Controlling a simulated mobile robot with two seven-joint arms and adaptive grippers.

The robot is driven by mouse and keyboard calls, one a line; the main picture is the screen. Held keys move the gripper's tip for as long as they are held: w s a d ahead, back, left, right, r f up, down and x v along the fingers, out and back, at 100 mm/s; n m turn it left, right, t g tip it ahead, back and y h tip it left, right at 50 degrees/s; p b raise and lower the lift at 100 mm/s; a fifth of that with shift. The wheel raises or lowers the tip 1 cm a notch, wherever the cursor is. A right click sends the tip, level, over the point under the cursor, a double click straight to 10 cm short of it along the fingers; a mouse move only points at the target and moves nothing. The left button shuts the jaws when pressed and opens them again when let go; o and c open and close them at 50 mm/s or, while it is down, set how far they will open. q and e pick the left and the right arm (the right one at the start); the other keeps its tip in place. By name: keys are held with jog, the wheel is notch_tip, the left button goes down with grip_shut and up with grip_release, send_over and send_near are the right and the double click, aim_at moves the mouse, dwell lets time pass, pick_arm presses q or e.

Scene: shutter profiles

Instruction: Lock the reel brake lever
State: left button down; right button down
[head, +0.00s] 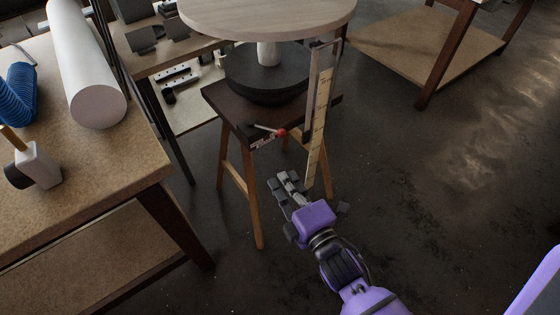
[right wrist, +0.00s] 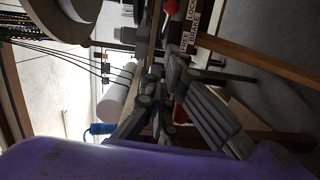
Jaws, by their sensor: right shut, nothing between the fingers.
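The reel brake lever (head: 268,130) is a thin light rod with a red knob, on the front edge of a dark wooden stand (head: 225,100). Its knob points right in the head view. In the right wrist view the red knob (right wrist: 170,9) is at the top, beside a label (right wrist: 189,27) reading LOCK, BRAKE and FREE. The reel (head: 268,15) has a pale round top disc above a dark base. My right gripper (head: 283,183) is shut and empty, below and in front of the lever, apart from it. My left gripper is not in view.
An upright scale strip (head: 318,120) on a metal post stands at the stand's right side, close to my right gripper. A workbench (head: 110,165) at left holds a white roll (head: 85,60) and a blue coiled hose (head: 20,92). Open floor (head: 440,200) lies to the right.

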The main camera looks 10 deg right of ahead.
jog(key=x, duration=0.9)
send_near(266, 128)
jog(key=shift+w+a, duration=0.8)
jog(key=shift+w, duration=0.15)
pick_arm(q)
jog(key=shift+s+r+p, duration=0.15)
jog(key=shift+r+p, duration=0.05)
jog(key=shift+p, duration=0.25)
